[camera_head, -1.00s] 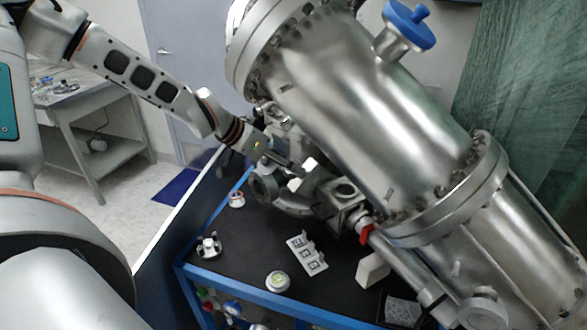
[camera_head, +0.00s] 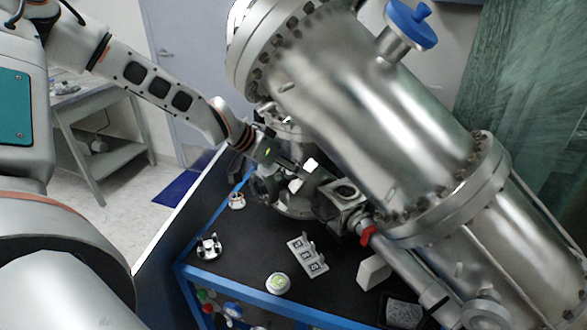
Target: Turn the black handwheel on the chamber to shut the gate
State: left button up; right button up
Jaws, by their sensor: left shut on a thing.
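The steel chamber (camera_head: 365,105) fills the upper right of the head view, tilted down to the right. Below it, a dark round part that looks like the black handwheel (camera_head: 262,187) sits among the fittings above the cart top. My left arm comes in from the upper left. My left gripper (camera_head: 303,174) is shut at these fittings, close to the wheel's right side. The fingers and fittings hide the exact contact. The gate itself cannot be made out. My right gripper is out of view.
The black cart top (camera_head: 235,262) has a blue frame. On it stand a white block strip (camera_head: 307,254), a round gauge-like piece (camera_head: 278,283), a small holder (camera_head: 209,247) and a small white-and-red piece (camera_head: 237,201). A red handle (camera_head: 367,235) sits under the chamber.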

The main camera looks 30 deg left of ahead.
pick_arm(q)
jog(key=shift+m, duration=0.3)
